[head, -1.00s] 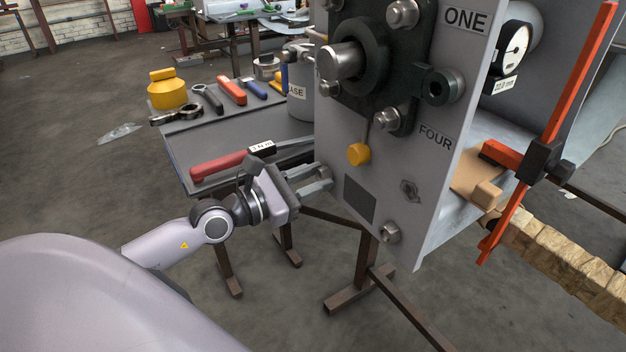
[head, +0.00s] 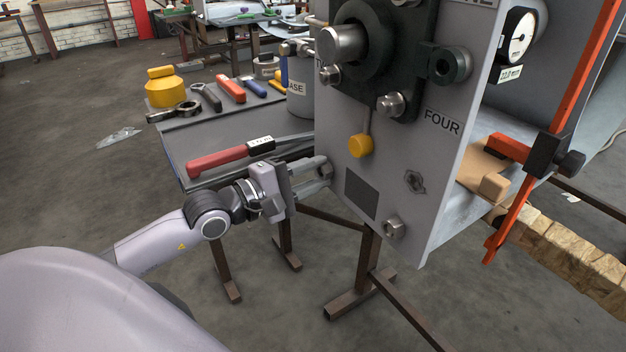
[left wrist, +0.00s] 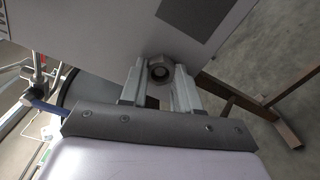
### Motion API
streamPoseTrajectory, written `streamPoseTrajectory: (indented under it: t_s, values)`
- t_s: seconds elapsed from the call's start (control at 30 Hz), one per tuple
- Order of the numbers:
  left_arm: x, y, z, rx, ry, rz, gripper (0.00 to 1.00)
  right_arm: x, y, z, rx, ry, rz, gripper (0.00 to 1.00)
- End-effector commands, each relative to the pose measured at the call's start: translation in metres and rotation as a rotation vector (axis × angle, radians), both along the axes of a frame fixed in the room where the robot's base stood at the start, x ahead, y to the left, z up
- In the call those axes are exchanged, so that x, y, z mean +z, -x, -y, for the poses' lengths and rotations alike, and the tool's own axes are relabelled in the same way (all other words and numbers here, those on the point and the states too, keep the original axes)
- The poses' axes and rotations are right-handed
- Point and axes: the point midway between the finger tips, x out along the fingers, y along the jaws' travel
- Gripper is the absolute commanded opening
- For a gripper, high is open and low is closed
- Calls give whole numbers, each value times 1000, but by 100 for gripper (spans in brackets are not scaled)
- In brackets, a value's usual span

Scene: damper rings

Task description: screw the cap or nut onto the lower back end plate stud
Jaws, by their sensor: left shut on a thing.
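The grey end plate (head: 350,215) stands upright in the head view, with a hex nut on a stud (head: 394,229) near its lower front corner. My left gripper (head: 328,172) is at the plate's lower left edge. In the left wrist view its two fingers (left wrist: 160,84) are shut on a hex nut (left wrist: 160,69), one on each side, close against the plate's face (left wrist: 125,30). In the head view this nut and the lower back stud are hidden by the fingers. I cannot tell how far the nut sits on the stud. My right gripper is not in view.
A bench (head: 185,150) left of the plate holds a red-handled torque wrench (head: 215,160) close behind my left gripper. A yellow knob (head: 361,146) sticks out of the plate above. An orange clamp (head: 545,150) stands at right. Brown stand legs (head: 367,260) are below.

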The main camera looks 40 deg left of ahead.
Motion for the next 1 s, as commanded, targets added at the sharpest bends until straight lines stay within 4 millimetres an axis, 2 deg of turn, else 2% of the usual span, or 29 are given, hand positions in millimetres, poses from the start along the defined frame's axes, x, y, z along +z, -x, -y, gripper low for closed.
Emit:
streamPoseTrajectory:
  t_s: [0.1, 0.33, 0.37, 0.4, 0.43, 0.63, 0.73, 1.0]
  values:
    - [-4, 1, 3, -6, -74, 28, 0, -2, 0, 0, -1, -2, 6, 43]
    - [-2, 1, 3, -6, -85, 32, 0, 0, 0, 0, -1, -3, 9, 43]
    - [-2, 2, 3, -6, -84, 31, 41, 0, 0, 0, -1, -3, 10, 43]
    - [-2, 1, 3, -6, -84, 31, 54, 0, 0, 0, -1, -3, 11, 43]
    - [-2, 1, 3, -5, -85, 31, 61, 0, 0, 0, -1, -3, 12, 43]
    - [-2, 1, 1, -3, -84, 32, 61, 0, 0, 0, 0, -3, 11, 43]
    - [-3, 2, 1, -2, -84, 31, 61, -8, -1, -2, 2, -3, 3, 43]
    - [-6, 29, -10, -3, -86, 28, 61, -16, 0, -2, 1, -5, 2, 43]
